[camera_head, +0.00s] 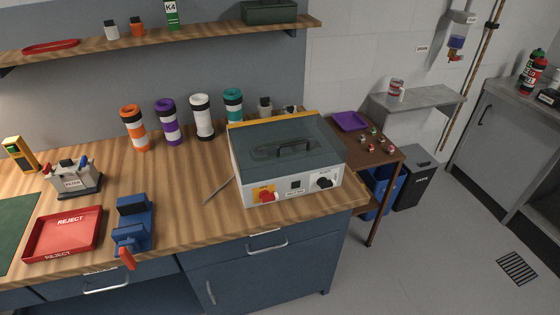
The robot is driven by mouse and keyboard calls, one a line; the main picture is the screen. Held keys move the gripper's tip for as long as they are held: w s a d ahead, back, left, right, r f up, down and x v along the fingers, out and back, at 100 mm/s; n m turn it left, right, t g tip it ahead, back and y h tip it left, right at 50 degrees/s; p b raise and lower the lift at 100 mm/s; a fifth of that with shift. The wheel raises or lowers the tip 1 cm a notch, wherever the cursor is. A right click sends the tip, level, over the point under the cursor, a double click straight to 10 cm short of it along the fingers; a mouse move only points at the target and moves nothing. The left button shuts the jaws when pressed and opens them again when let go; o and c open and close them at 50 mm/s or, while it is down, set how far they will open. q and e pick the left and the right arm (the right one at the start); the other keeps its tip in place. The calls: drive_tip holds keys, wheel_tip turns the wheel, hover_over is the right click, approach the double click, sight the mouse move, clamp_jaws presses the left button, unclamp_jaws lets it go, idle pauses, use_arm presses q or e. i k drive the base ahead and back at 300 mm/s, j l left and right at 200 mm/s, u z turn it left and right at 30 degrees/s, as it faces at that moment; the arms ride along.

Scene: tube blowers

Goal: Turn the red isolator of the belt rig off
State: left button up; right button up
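A white box with a dark grey lid (285,150) and a black handle on top stands at the front right of the wooden workbench. I take it for the belt rig, but its small label is hard to read. A red rotary knob (266,197) on a yellow plate, matching the red isolator, sits at the left of its front face. The knob's exact setting is too small to tell. A black knob (324,182) is at the right of the same face, with a small dark square between them. Neither gripper is in view.
A blue vise (132,222) with a red handle and a red reject tray (63,234) lie left on the bench (185,195). A thin rod (219,190) lies just left of the box. Several coloured cylinders stand behind. The shelf (220,37) overhangs the back.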

sight(265, 195)
drive_tip(key=i+j+u, duration=0.15)
drive_tip(key=j, duration=0.25)
drive_tip(key=j+u, duration=0.15)
drive_tip(key=j, duration=0.3)
drive_tip(key=i+j+u, duration=0.1)
drive_tip(key=j, duration=0.25)
drive_tip(key=i, duration=0.1)
